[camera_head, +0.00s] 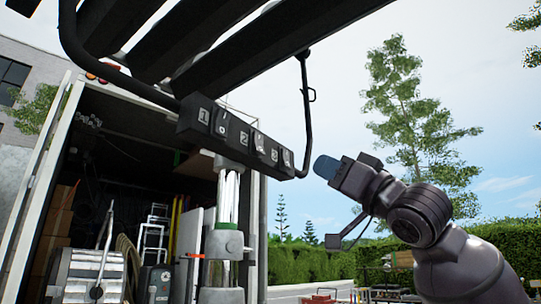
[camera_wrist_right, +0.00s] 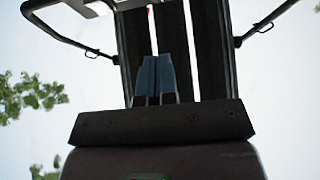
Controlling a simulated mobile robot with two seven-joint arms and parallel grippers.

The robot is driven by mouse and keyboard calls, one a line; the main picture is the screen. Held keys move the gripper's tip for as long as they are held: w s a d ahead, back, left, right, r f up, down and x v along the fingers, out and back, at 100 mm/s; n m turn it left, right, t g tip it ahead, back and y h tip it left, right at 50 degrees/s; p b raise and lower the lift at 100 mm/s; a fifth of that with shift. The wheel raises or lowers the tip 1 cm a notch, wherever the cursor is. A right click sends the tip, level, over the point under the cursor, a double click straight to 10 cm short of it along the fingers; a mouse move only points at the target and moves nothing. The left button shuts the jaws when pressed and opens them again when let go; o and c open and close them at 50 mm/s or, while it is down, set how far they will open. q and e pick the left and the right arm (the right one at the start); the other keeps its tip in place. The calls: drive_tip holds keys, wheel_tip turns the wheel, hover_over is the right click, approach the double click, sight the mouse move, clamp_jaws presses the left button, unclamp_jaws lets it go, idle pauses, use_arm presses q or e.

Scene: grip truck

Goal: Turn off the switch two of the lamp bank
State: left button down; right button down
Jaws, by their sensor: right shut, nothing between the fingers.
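The lamp bank's black switch box (camera_head: 235,140) hangs at the upper middle of the head view, with numbered labels and rocker switches along its face. Switch two (camera_head: 258,142) is beside the label 2; its rocker position is too small to tell. My right gripper (camera_head: 325,167) is to the right of the box, apart from it, with its blue fingertips pointing left. It is shut and empty. In the right wrist view its blue fingers (camera_wrist_right: 155,78) are together in front of the dark lamp bars (camera_wrist_right: 210,50). My left gripper is not in view.
A bent black handle bar (camera_head: 305,110) hangs between the box's right end and my right gripper. A chrome stand (camera_head: 229,205) is below the box. An open truck (camera_head: 130,150) with gear inside is behind. Open air surrounds the gripper.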

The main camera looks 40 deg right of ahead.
sight(262, 150)
drive_tip(key=shift+d+r, duration=0.1)
drive_tip(key=p+x, duration=0.1)
drive_tip(key=x, duration=0.3)
drive_tip(key=w+f+p+x, duration=0.1)
drive_tip(key=p+x, duration=0.1)
drive_tip(key=x, duration=0.2)
drive_tip(key=p+x, duration=0.1)
drive_tip(key=x, duration=0.3)
drive_tip(key=shift+w+a+f, duration=0.25)
drive_tip(key=shift+f, duration=0.1)
drive_tip(key=shift+w+a+f, duration=0.1)
drive_tip(key=shift+w, duration=0.2)
